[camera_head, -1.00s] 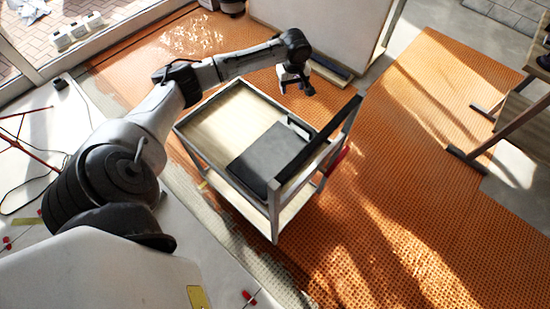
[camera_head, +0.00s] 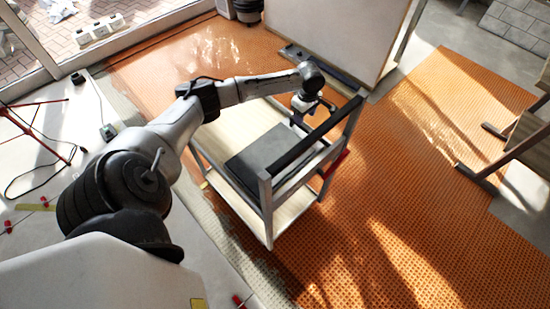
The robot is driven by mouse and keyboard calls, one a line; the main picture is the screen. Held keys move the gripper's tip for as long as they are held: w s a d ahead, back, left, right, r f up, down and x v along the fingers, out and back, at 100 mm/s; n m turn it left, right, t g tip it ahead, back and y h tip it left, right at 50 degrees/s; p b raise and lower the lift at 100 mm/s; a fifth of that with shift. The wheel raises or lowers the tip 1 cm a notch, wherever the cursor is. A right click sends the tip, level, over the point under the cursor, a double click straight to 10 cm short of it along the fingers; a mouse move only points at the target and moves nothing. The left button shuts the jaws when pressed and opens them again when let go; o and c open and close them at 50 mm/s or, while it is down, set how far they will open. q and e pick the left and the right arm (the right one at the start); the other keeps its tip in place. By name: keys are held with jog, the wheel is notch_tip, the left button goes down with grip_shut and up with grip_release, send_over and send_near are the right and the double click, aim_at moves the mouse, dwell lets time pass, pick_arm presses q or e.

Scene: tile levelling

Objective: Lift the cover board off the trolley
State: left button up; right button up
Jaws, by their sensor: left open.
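The trolley (camera_head: 199,156) is a grey metal frame with pale wooden shelves, standing on the orange floor mat. A flat dark grey board, which looks like the cover board (camera_head: 262,148), lies on its upper shelf at the right end. My left gripper (camera_head: 311,113) is open at the far right part of the trolley, by the far end of the board. The trolley's dark handle bar partly hides the fingertips, and I cannot tell whether they touch anything. My right gripper is not in view.
A large pale panel (camera_head: 335,35) stands behind the trolley. A wooden bench (camera_head: 525,140) is at the right edge. A red tripod (camera_head: 40,135) and cables are on the left floor. The orange mat (camera_head: 410,200) right of the trolley is clear.

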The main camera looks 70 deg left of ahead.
pick_arm(q)
jog(key=shift+f, duration=0.35)
jog(key=shift+a+f+b, duration=0.15)
jog(key=shift+f+b, duration=0.2)
jog(key=shift+b, duration=0.05)
notch_tip(320, 180, down, 4)
jog(key=b, duration=0.3)
jog(key=shift+f, duration=0.2)
jog(key=shift+c, duration=0.8)
grip_shut()
